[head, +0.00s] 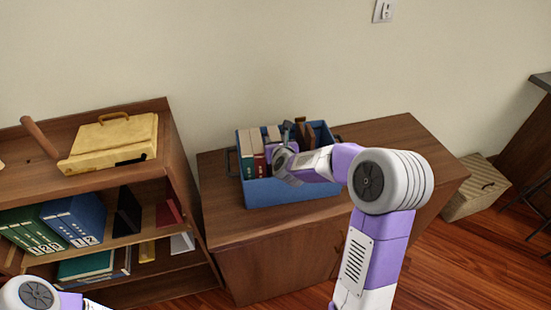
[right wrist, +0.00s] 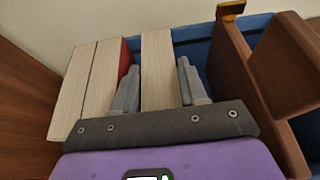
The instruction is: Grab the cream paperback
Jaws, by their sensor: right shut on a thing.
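The cream paperback (right wrist: 157,70) stands upright between the two fingers of my right gripper (right wrist: 157,88) in the right wrist view. The gripper is shut on it. In the head view my right gripper (head: 283,152) reaches into the blue bin (head: 290,192), and the top of the cream paperback (head: 273,132) shows just beside it. The book's lower part is hidden by the bin wall and gripper. Of my left arm only a joint shows at the bottom left corner; its gripper is out of view.
A green book (head: 246,155) and a red book (head: 259,160) stand left of the paperback. Brown wooden pieces (head: 304,132) stand to its right in the bin. The bin is on a wooden cabinet (head: 235,225). A bookshelf (head: 185,175) stands to the left.

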